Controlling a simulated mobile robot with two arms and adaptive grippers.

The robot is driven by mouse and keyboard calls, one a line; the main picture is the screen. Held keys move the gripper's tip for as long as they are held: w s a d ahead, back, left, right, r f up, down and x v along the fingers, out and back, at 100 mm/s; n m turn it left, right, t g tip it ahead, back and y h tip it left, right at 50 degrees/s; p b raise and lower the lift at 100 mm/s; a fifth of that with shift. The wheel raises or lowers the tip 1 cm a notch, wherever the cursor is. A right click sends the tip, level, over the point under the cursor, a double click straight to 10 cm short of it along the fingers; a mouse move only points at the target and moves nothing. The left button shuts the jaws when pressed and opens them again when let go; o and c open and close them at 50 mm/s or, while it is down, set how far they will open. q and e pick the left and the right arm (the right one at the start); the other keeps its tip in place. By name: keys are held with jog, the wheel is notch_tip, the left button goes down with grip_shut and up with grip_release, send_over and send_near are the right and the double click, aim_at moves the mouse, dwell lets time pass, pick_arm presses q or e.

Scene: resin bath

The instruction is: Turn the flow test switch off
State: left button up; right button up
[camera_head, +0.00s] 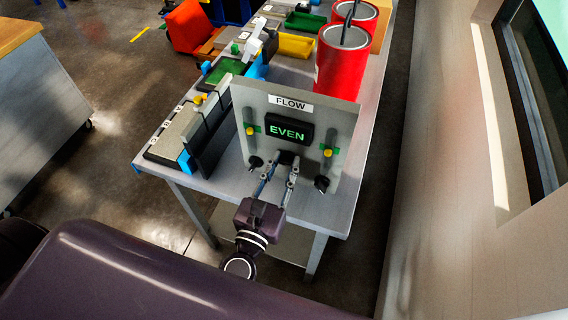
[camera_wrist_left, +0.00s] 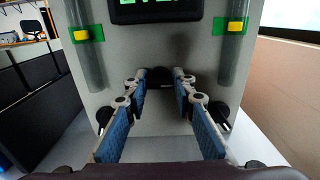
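The grey upright panel (camera_head: 342,126) carries a white FLOW label (camera_head: 290,103) and a black display (camera_head: 288,129) reading EVEN in green. A small dark switch (camera_head: 286,158) sits low in the middle, below the display; it also shows in the left wrist view (camera_wrist_left: 160,82). My left gripper (camera_head: 281,172) faces the panel with its fingers apart, one on each side of the switch. In the left wrist view the fingertips (camera_wrist_left: 164,86) are close to the switch; I cannot tell whether they touch it. The switch's position is unclear. My right gripper is not in view.
Two gauge tubes with yellow floats (camera_head: 250,131) (camera_head: 328,153) and green bands flank the display. Black knobs (camera_head: 255,163) (camera_head: 321,184) sit below them. Red buckets (camera_head: 341,65) stand behind the panel on the bench (camera_head: 335,213). A wall is at the right.

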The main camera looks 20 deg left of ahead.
pick_arm(q)
jog(key=c, duration=0.5)
grip_shut()
